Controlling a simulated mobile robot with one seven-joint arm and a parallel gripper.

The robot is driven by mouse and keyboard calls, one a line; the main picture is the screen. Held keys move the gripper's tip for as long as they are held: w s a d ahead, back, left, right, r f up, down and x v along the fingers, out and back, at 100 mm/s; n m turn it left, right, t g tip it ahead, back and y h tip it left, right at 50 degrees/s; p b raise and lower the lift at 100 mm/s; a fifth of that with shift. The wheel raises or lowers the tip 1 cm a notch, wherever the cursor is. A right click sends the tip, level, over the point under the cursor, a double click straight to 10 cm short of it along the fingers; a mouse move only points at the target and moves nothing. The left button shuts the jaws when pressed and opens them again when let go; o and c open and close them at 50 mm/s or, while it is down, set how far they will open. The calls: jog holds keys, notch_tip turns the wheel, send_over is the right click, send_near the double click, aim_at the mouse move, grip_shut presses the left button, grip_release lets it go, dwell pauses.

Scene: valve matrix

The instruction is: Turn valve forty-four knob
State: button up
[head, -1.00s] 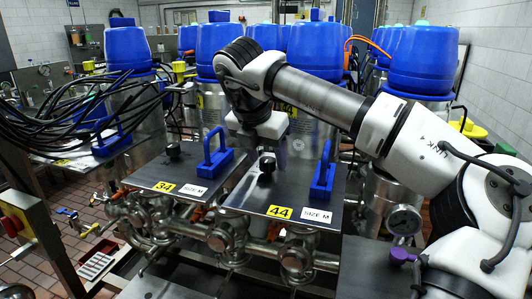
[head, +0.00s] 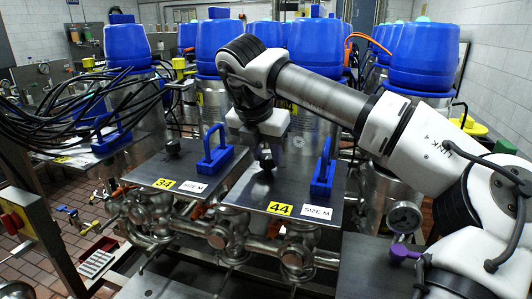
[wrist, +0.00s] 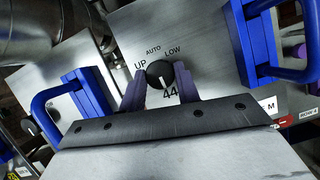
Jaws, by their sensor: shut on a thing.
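The valve 44 knob (head: 266,164) is a small black round knob on a grey metal panel (head: 262,189) with a yellow 44 label (head: 280,208). In the wrist view the knob (wrist: 159,73) has a white line that points down, towards the printed 44. UP, AUTO and LOW are printed around its far side. My gripper (wrist: 159,84) comes down from above with its two purple fingers on either side of the knob, shut on it. In the head view my gripper (head: 265,152) partly hides the knob's top.
A blue handle (head: 323,172) stands right of the knob and another blue handle (head: 214,154) stands to the left, on panel 34. The valve 34 knob (head: 172,147) is farther left. Blue-capped canisters (head: 219,48) stand behind. Black cables (head: 70,110) hang at the left.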

jog(key=n, duration=0.2)
jog(key=n+y+b, duration=0.1)
jog(key=shift+d+n+t, duration=0.2)
jog(key=shift+n+t, duration=0.2)
jog(key=n+y, duration=0.2)
jog(key=n, duration=0.3)
jog(key=shift+d+r, duration=0.1)
jog(key=n+y+p, duration=0.1)
jog(key=n, duration=0.2)
jog(key=n+g+y+p, duration=0.1)
jog(key=n, duration=0.1)
jog(key=shift+w+d+r+n, duration=0.1)
jog(key=shift+d+n, duration=0.05)
jog(key=shift+n, duration=0.25)
jog(key=n+g+y+p, duration=0.1)
jog(key=n+p, duration=0.1)
jog(key=n, duration=0.2)
jog(key=shift+w+g, duration=0.1)
jog(key=shift+g, duration=0.3)
jog(key=shift+n, duration=0.4)
jog(key=o, duration=1)
jog(key=shift+f, duration=0.2)
